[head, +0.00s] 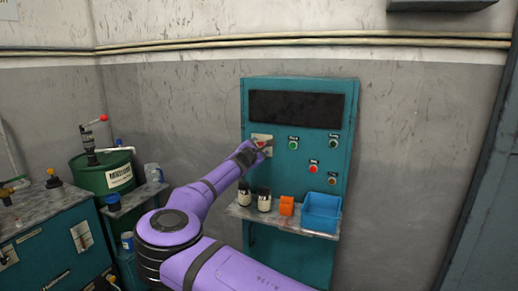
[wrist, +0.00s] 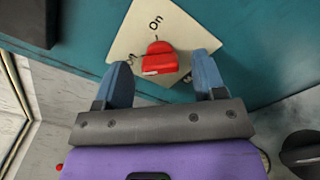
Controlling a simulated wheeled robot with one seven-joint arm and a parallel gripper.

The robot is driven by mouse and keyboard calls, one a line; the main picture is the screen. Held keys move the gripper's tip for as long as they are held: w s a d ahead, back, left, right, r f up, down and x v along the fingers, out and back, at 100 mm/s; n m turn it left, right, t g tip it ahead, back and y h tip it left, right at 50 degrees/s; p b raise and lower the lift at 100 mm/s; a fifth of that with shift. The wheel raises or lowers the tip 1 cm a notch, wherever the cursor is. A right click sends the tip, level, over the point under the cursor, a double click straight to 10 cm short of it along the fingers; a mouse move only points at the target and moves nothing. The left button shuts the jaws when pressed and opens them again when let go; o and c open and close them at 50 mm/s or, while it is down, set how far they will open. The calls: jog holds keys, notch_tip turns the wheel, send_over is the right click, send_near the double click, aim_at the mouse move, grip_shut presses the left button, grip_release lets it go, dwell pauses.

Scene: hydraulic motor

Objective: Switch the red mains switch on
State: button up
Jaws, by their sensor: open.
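The red mains switch (wrist: 160,60) is a red knob on a cream plate (wrist: 133,38) with "On" printed on it, on the teal control panel. In the wrist view the knob sits between my open gripper's blue fingers (wrist: 163,77), with a gap on both sides. A short white mark shows on the knob's lower part. In the head view the switch (head: 260,144) is partly hidden by my gripper (head: 257,150), which is at the panel's left side. Whether the fingers touch the panel cannot be told.
The teal panel (head: 247,105) also carries a green button (head: 293,144), a red button (head: 313,169) and others. Below is a shelf (head: 265,215) with dark jars, an orange holder (head: 287,205) and a blue bin (head: 320,212). A green drum (head: 100,175) stands left.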

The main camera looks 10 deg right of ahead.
jog(key=shift+w+d, duration=0.35)
jog(key=shift+w, duration=0.05)
jog(key=c, duration=0.9)
